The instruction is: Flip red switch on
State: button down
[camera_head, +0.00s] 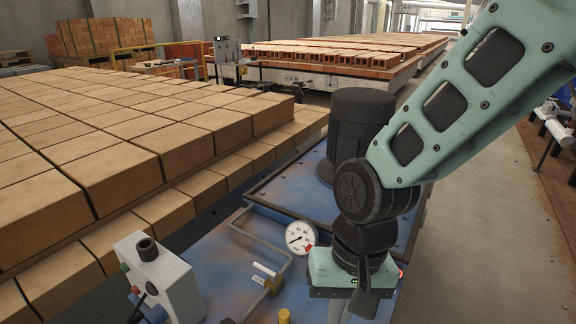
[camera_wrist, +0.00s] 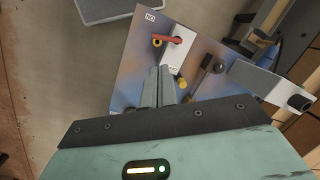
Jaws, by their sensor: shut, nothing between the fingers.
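The red switch (camera_wrist: 166,40) shows in the wrist view as a short red lever lying roughly sideways. It is on a panel with an ON label (camera_wrist: 150,16) on one side and another label (camera_wrist: 173,70), seemingly OFF, on the other. My gripper (camera_wrist: 160,72) is shut and empty. Its fingertips are a little below the red lever in the picture and appear apart from it, near the lower label. The depth between them is hard to judge. In the head view, my wrist hangs over the blue machine (camera_head: 222,260), and the switch cannot be made out.
A dial gauge (camera_head: 300,237), a pipe with a valve (camera_head: 272,284) and a white control box (camera_head: 165,285) stand left of my wrist. A black motor (camera_head: 352,120) stands behind it. Stacked bricks (camera_head: 110,150) fill the left. The floor (camera_head: 485,230) at right is clear.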

jog(key=s+d+r+n+t+h, duration=0.1)
jog(key=s+d+r+n, duration=0.5)
jog(key=d+n, duration=0.1)
jog(key=shift+s+t, duration=0.15)
jog(key=shift+t, duration=0.15)
jog(key=shift+a, duration=0.1)
jog(key=w+a+f+m+g, duration=0.1)
jog(key=w+a+f+m, duration=0.3)
jog(key=w+f+m, duration=0.3)
jog(key=w+a+f+m+g, duration=0.1)
jog(key=w+a+f+m, duration=0.35)
jog(key=f, duration=0.45)
jog(key=shift+s+a+f+b, duration=0.2)
jog(key=shift+s+f, duration=0.6)
jog(key=shift+f, duration=1.2)
jog(key=shift+s+a+f+b, duration=0.1)
jog(key=shift+s+a+f, duration=0.2)
jog(key=shift+s+f, duration=1.15)
jog(key=shift+s+a+f+b, duration=0.15)
jog(key=shift+s+a+f, duration=0.1)
jog(key=shift+f, duration=2.3)
